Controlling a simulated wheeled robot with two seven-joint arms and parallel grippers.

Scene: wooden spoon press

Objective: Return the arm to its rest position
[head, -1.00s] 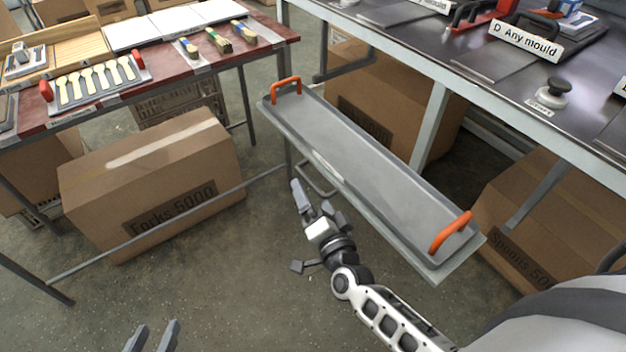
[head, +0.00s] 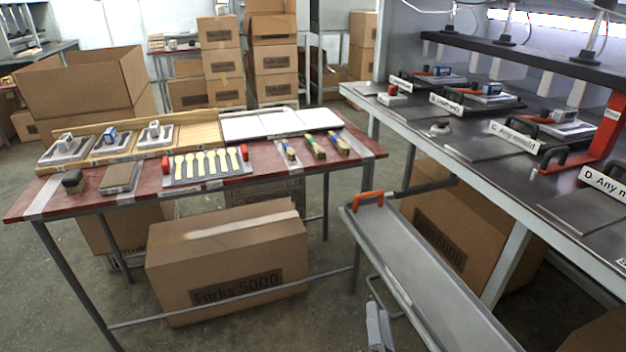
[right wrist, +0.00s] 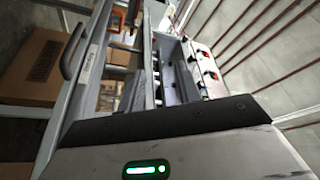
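My right gripper (head: 379,328) shows at the bottom edge of the head view, only its fingertips in the picture. It is beside the left edge of the grey tray with orange handles (head: 425,270), over the floor, and I see nothing held in it. The gap between its fingers is not clear. The rest of my right arm is out of the head view, and my left gripper is not in view.
A red-topped table (head: 75,200) at left bears a mould with several wooden spoons (head: 207,165). A dark bench (head: 470,150) with moulds and presses stands at right. A cardboard box (head: 230,262) sits under the table. Floor shows between table and tray.

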